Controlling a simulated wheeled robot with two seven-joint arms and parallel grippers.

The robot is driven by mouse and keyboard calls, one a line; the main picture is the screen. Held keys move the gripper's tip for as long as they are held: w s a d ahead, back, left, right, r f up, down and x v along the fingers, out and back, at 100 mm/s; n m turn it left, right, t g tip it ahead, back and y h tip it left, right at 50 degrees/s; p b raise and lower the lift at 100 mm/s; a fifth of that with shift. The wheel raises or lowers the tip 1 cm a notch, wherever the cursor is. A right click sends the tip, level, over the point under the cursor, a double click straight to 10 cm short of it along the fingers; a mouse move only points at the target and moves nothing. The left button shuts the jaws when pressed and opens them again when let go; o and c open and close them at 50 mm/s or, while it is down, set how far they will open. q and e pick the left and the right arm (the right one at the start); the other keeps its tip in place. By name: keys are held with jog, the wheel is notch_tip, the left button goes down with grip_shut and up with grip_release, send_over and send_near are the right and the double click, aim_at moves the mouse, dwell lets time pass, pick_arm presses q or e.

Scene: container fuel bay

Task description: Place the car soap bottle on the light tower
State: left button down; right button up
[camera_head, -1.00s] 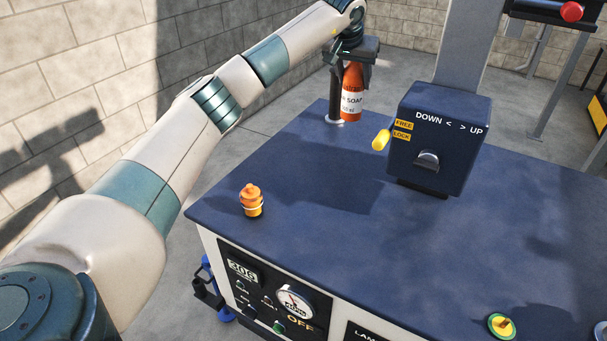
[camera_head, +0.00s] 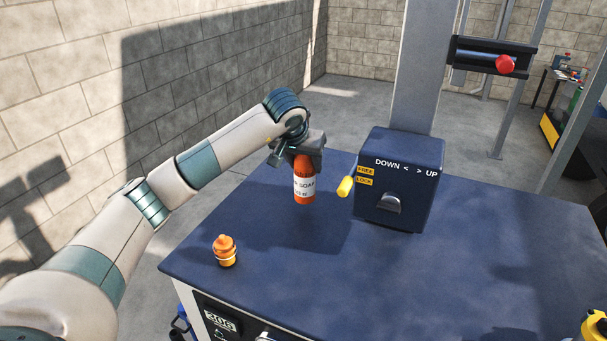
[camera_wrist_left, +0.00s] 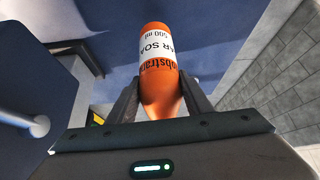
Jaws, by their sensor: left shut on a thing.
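The car soap bottle (camera_head: 304,187) is orange with a white label and hangs upright over the blue top of the light tower (camera_head: 262,245). My left gripper (camera_head: 303,156) is shut on its upper part from above. In the left wrist view the bottle (camera_wrist_left: 160,75) sits between the two fingers (camera_wrist_left: 160,100), with the blue surface beyond it. Whether the bottle's base touches the top is hard to tell. My right gripper is not in view.
A dark winch box (camera_head: 400,190) with a yellow handle (camera_head: 346,187) stands just right of the bottle, by the grey mast (camera_head: 418,70). An orange beacon (camera_head: 224,250) stands on the near left of the top. The top's right side has free room.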

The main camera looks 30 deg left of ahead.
aim_at(304, 179)
pick_arm(q)
jog(key=shift+s+f, duration=0.1)
jog(key=shift+s, duration=0.3)
jog(key=shift+f, duration=0.1)
jog(key=shift+d+f+p, duration=0.1)
jog(key=shift+f+p, duration=0.95)
jog(key=shift+f, duration=0.9)
jog(key=shift+f, duration=0.1)
jog(key=c, duration=0.9)
grip_release()
jog(key=shift+s, duration=0.1)
